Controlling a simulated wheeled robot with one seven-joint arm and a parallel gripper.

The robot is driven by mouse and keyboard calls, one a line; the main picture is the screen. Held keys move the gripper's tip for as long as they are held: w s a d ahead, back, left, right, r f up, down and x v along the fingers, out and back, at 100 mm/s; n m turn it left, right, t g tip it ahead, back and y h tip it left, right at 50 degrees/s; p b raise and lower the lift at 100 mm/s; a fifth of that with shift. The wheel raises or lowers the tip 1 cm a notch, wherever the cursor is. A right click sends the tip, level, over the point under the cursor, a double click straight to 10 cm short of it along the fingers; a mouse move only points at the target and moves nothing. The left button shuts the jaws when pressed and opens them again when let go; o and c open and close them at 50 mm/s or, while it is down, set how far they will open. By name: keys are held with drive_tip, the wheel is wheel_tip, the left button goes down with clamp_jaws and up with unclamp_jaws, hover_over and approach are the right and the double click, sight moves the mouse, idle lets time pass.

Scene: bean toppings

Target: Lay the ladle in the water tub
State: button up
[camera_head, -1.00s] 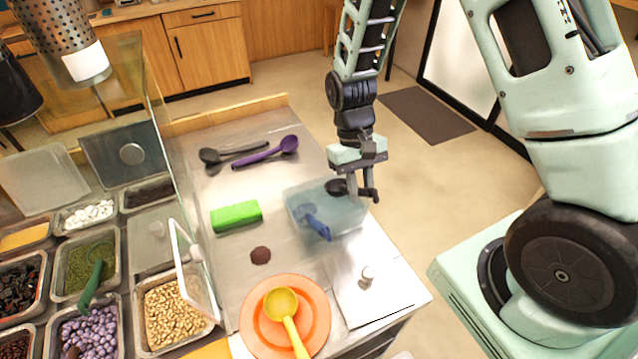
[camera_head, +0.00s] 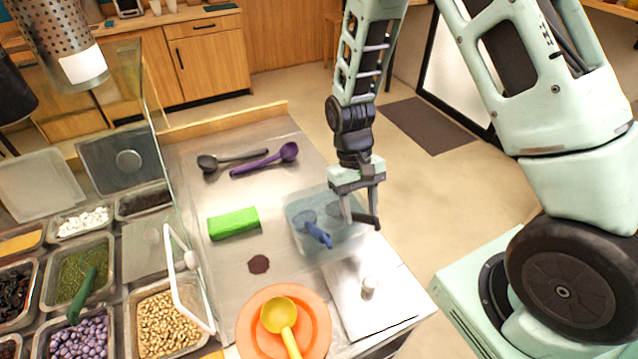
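The translucent blue water tub (camera_head: 300,240) stands on the steel counter near its right edge. A blue ladle (camera_head: 318,234) leans in it. A dark ladle is also at the tub: its bowl shows dimly through the tub wall, and its black handle (camera_head: 366,220) lies at the right rim. My gripper (camera_head: 360,216) is over the tub's right side with its fingers spread on either side of this handle. Whether a finger still touches the handle is unclear.
A black ladle (camera_head: 233,159) and a purple ladle (camera_head: 265,160) lie behind. A green block (camera_head: 233,222) and a brown patch (camera_head: 258,264) are left of the tub. An orange plate (camera_head: 255,340) with a yellow ladle (camera_head: 281,318) is in front. Topping trays line the left.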

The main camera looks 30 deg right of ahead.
drive_tip(key=b+v, duration=0.3)
drive_tip(key=v, duration=1.4)
drive_tip(key=shift+r, duration=0.2)
drive_tip(key=s+a+n+t, duration=0.2)
drive_tip(key=s+a+n, duration=0.2)
drive_tip(key=s+a, duration=0.3)
drive_tip(key=s+a+n+t, duration=0.2)
drive_tip(key=s+a+n, duration=0.2)
drive_tip(key=s+a, duration=0.4)
drive_tip(key=shift+s+f+b, duration=0.3)
drive_tip(key=shift+s+f, duration=0.15)
drive_tip(key=shift+s, duration=2.9)
